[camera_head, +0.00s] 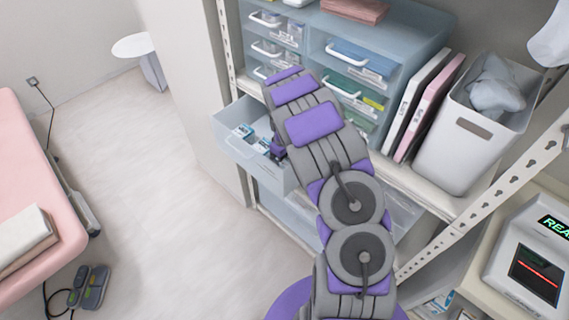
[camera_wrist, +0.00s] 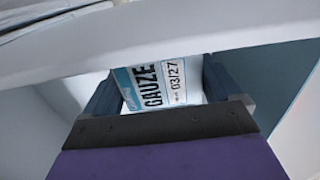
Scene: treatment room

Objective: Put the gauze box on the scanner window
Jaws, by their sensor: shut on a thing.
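The gauze box (camera_wrist: 158,86), white and light blue with "GAUZE" and "03/27" on its label, is between the fingers of my gripper (camera_wrist: 160,95) in the wrist view. My gripper is shut on it. In the head view my gripper (camera_head: 277,149) reaches into the open drawer (camera_head: 236,146), mostly hidden by my arm. The scanner stands at the far right, with a dark scanner window (camera_head: 535,275) crossed by a red line.
Small boxes (camera_head: 243,131) lie in the open drawer. A drawer unit (camera_head: 390,50), pink and white binders (camera_head: 430,105) and a grey bin (camera_head: 470,140) fill the shelf. A shelf upright (camera_head: 490,205) stands between drawer and scanner.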

